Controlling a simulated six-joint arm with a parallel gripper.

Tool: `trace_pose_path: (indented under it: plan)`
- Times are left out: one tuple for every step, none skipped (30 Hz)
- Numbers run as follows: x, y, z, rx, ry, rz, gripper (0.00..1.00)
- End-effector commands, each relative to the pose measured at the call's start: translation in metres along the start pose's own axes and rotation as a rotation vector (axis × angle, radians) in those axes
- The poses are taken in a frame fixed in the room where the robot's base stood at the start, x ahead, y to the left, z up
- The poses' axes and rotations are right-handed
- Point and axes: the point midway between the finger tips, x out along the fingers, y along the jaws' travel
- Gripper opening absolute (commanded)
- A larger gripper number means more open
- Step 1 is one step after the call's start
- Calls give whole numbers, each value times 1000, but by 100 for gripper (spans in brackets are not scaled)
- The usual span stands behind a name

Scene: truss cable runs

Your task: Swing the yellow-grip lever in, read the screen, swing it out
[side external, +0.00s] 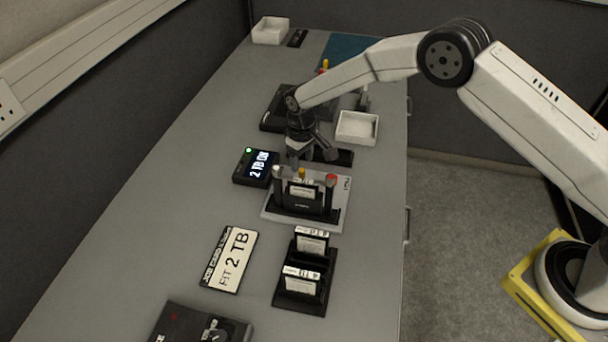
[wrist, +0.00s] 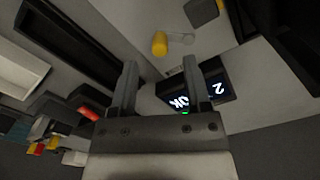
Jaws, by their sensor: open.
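The lever's yellow grip (side external: 302,173) stands at the fixture (side external: 334,213), among dark posts, one with a red top (side external: 331,179). In the wrist view the yellow grip (wrist: 159,44) shows just beyond and between my fingertips, on a pale lever arm. The screen (side external: 257,166) left of the fixture reads "2 TB OK" beside a lit green lamp. Part of it also shows in the wrist view (wrist: 183,102). My gripper (side external: 308,158) is open and empty, just above and behind the fixture. A dark labelled cartridge (side external: 304,197) stands in the fixture.
A job card (side external: 230,258) reads "FIT 2 TB". A black rack (side external: 306,283) holds labelled cartridges in front of the fixture. A white tray (side external: 358,127) stands behind, and a dark box (side external: 195,324) is at the near edge. Bare bench lies to the left.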

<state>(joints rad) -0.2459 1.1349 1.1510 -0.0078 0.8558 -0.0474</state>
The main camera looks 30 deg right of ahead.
Motion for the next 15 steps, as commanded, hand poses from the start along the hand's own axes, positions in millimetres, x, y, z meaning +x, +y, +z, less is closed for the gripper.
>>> trace_pose_path:
  plan:
    - [-8, 0, 0, 0, 1, 0, 61]
    - [-12, 0, 0, 0, 2, 0, 61]
    - [-17, 0, 0, 0, 3, 0, 61]
    - [-20, 0, 0, 0, 2, 0, 61]
    - [-24, 0, 0, 0, 2, 0, 61]
    - [-28, 0, 0, 0, 2, 0, 61]
    - [-31, 0, 0, 0, 1, 0, 61]
    - [-33, 0, 0, 0, 0, 0, 61]
    - [-36, 0, 0, 0, 0, 0, 61]
    - [-38, 0, 0, 0, 1, 0, 61]
    - [-39, 0, 0, 0, 1, 0, 61]
    - [-40, 0, 0, 0, 0, 0, 61]
    - [-41, 0, 0, 0, 0, 0, 61]
    - [-42, 0, 0, 0, 0, 0, 61]
    - [-42, 0, 0, 0, -1, 0, 61]
